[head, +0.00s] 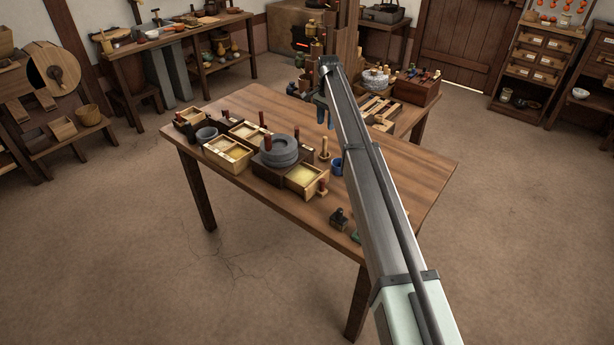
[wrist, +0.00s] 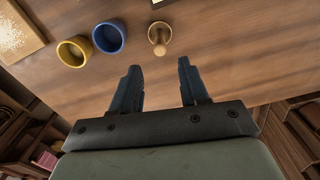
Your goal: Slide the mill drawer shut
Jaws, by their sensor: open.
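The hand mill, round grey stones (head: 279,150) on a dark wooden box, stands on the table. Its light wooden drawer (head: 307,178) sticks out at the front right, holds yellow meal and has a reddish-brown knob (head: 323,187) at its outer end. My gripper (head: 325,115) hangs above the table, apart from the mill and drawer. In the wrist view my gripper (wrist: 160,65) has its two dark fingers spread with nothing between them. A light wooden piece with pale grains (wrist: 14,32) is cut off at that view's top left; I cannot tell whether it is the drawer.
A blue cup (head: 336,167) and a wooden peg-like piece (head: 324,150) stand right of the mill. The wrist view also shows a yellow cup (wrist: 73,52). Divided boxes (head: 228,153) sit to the left. A small dark object (head: 339,218) lies near the front edge. The table's right part is bare.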

